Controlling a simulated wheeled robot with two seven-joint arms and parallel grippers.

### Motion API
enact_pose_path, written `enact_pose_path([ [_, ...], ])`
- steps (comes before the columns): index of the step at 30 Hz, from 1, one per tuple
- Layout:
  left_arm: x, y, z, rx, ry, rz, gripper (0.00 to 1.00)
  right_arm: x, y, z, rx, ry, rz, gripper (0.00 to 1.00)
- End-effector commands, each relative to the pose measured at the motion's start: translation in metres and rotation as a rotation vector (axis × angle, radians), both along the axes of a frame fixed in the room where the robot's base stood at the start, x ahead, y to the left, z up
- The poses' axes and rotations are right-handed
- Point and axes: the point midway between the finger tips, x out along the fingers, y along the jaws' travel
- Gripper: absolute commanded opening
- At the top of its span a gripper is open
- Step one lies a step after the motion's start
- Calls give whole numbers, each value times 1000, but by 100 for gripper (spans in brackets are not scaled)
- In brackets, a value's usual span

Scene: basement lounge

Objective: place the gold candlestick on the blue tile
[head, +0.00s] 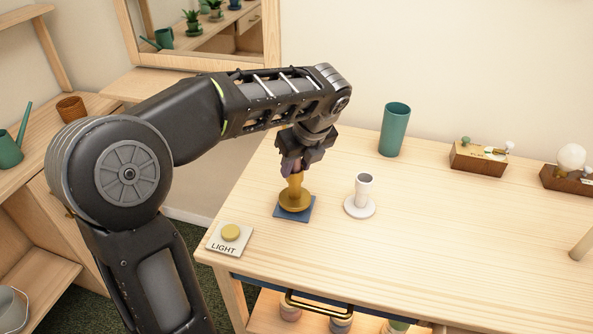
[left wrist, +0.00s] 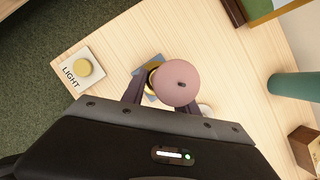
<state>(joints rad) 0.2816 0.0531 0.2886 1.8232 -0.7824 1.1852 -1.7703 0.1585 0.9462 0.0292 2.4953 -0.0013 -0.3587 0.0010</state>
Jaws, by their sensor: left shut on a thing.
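The gold candlestick (head: 295,202) stands upright at the blue tile (head: 309,213), its round base over most of the tile. The base looks to be on the tile, though a tiny gap cannot be ruled out. My left gripper (head: 293,167) points down and is shut on the candlestick's upper part. In the left wrist view, a round pink top with a dark wick (left wrist: 177,83), seemingly a candle, hides most of the candlestick (left wrist: 152,78). A blue tile edge (left wrist: 153,59) shows beside it. My right gripper is not in view.
A white candlestick (head: 361,197) stands close to the right of the tile. A LIGHT button plate (head: 229,239) lies at the table's left corner. A green cup (head: 394,130) and a wooden box (head: 478,158) stand farther back. The table's middle right is clear.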

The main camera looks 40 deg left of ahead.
Motion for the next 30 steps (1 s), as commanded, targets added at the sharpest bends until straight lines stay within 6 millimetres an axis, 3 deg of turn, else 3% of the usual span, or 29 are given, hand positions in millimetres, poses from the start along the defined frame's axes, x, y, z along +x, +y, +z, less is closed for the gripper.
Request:
enact_pose_path([
  [4, 0, 0, -17, 0, 1, 0, 0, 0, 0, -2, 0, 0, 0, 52],
  [15, 0, 0, -21, -1, 0, 0, 0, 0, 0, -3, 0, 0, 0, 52],
  [16, 0, 0, -20, -1, 0, 0, 38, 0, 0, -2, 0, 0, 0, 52],
  [23, 0, 0, -20, -1, 0, 0, 57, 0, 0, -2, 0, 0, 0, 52],
  [30, 0, 0, -20, -1, 0, 0, 57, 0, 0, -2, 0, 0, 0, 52],
])
